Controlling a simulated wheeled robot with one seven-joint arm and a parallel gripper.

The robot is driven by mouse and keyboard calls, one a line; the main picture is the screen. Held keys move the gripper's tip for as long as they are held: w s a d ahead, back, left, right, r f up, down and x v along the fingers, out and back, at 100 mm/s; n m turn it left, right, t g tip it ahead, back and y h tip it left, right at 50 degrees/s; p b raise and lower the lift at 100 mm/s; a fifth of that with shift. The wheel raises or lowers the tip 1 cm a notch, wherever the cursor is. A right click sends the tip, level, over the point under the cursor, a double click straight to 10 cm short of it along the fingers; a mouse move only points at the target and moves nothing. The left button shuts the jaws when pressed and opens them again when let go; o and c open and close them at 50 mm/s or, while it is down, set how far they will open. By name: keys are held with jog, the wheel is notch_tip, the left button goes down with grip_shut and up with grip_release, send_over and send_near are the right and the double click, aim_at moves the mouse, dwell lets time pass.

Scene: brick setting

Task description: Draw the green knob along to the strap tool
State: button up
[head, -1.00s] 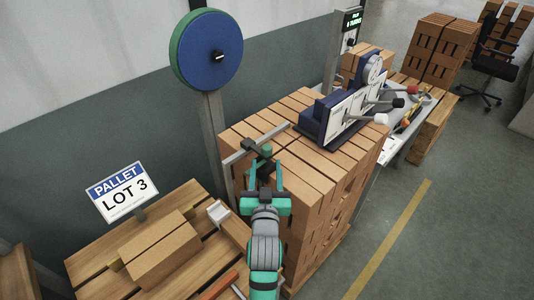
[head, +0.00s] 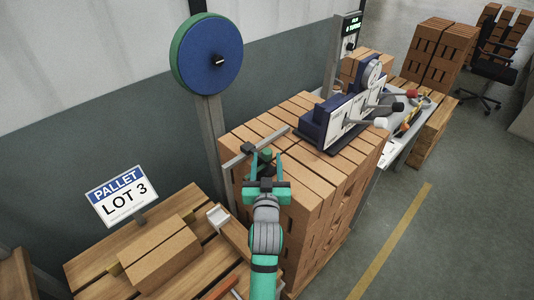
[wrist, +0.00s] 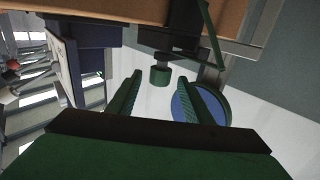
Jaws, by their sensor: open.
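The green knob (head: 267,154) sits on a dark mount at a grey metal rail (head: 243,158) along the near left edge of the brick stack. In the wrist view the knob (wrist: 160,76) appears between my fingertips, with a gap on each side. My gripper (head: 266,158) is open and empty, its two green fingers pointing at the knob. Whether the knob lies between the tips or just beyond them is hard to tell. A black block (head: 250,148) sits by the rail close to the knob; I cannot tell whether it is the strap tool.
A blue machine with white panels and levers (head: 340,122) stands on the brick stack (head: 305,180). A blue and green reel (head: 206,54) on a post is behind. A pallet sign (head: 121,196) and loose bricks (head: 155,255) are at left. Open floor lies right.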

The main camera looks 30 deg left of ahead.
aim_at(267, 157)
jog(key=shift+x, duration=1.85)
jog(key=shift+c, duration=0.3)
grip_shut()
jog(key=shift+w, duration=0.1)
